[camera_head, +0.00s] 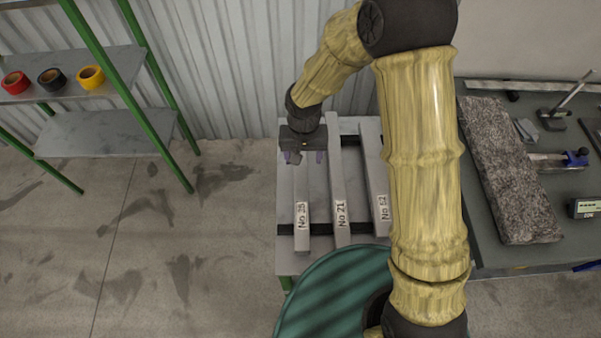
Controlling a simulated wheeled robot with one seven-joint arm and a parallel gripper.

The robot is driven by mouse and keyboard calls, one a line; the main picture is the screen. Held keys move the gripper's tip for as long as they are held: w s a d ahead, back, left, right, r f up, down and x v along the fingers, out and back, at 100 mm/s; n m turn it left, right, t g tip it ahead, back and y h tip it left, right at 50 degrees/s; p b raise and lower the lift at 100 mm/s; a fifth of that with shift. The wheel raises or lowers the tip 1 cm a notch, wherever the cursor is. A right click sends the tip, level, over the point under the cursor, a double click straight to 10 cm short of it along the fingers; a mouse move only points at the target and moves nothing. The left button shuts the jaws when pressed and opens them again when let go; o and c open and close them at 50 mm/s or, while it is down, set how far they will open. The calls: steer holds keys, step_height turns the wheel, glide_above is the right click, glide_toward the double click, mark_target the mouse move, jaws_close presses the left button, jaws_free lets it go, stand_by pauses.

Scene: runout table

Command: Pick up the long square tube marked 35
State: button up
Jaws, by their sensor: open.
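The long square tube (301,190) with a label that looks like "No 35" lies leftmost of three grey tubes on the runout table (287,262). Its label is on the near end. My gripper (303,157) is open, pointing down over the far part of this tube. Its two fingertips show to the left and right of the tube, and nothing is held. The gripper hides the tube's far end. I cannot tell how high the fingertips are above it.
A tube marked "No 21" (337,190) lies close to the right, and a tube marked "No 52" (374,170) farther right. Dark crossbars (320,229) run under the tubes. A bench with a granite slab (510,170) stands right, a green-framed shelf (110,131) left. The floor between is clear.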

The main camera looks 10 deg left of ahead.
glide_above(300, 172)
steer(key=d, duration=0.1)
steer(key=shift+s+f+p, duration=0.2)
steer(key=shift+f+p, duration=0.15)
steer(key=shift+f, duration=1.75)
steer(key=shift+a+f+p, duration=0.2)
steer(key=shift+f+p, duration=0.45)
steer(key=shift+f, duration=0.1)
steer(key=shift+w+a+f+p, duration=0.1)
steer(key=shift+f+p, duration=0.2)
steer(key=shift+f, duration=0.65)
steer(key=shift+w+a+f+p, duration=0.1)
steer(key=shift+f+p, duration=0.2)
steer(key=shift+f, duration=0.6)
steer(key=shift+c, duration=0.4)
jaws_close()
steer(key=shift+r, duration=0.1)
